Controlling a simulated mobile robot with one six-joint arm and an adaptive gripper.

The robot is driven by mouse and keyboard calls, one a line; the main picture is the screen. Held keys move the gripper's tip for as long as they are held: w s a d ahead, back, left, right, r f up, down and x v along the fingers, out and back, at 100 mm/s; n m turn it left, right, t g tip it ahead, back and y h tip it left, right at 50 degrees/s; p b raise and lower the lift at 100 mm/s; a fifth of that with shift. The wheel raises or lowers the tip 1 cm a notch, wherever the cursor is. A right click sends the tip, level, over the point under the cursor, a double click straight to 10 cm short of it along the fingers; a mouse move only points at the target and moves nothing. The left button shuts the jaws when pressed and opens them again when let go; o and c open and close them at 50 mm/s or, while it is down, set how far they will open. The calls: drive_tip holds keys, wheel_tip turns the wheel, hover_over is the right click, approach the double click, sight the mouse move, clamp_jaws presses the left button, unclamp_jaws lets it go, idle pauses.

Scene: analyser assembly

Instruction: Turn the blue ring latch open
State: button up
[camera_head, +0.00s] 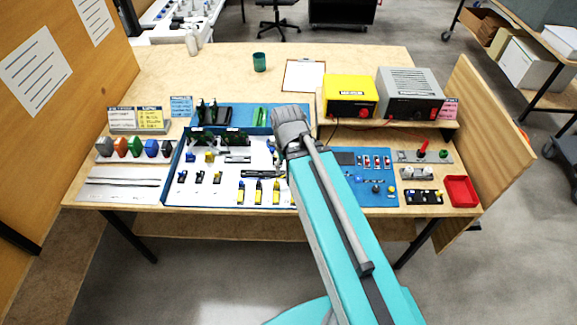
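I cannot pick out the blue ring latch for sure at this size. Small blue parts (362,179) lie on the blue mat (385,200) just right of my arm. A small round dark knob-like part (375,188) is beside them. Other small blue parts (190,157) sit on the white board at the left. My teal arm reaches up from the bottom over the middle of the bench, ending in a grey wrist. The fingers of my gripper cannot be made out. A dark long shape (262,174) shows left of the arm, and I cannot tell whether it is a tool or my gripper.
The white board (210,190) left of my arm holds several yellow, blue and black parts. A yellow box (350,95) and a grey box (410,95) stand on a shelf at the back right. A red tray (460,191) is at the right edge.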

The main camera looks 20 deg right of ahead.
drive_tip(key=m+b, duration=0.4)
drive_tip(key=m, duration=0.2)
hover_over(272, 148)
wheel_tip(272, 148, down, 4)
drive_tip(key=shift+r, duration=0.1)
drive_tip(key=shift+s, duration=0.1)
wheel_tip(272, 148, down, 14)
drive_tip(key=b, duration=1.3)
drive_tip(key=shift+r+b, duration=0.15)
drive_tip(key=shift+b, duration=0.15)
clamp_jaws()
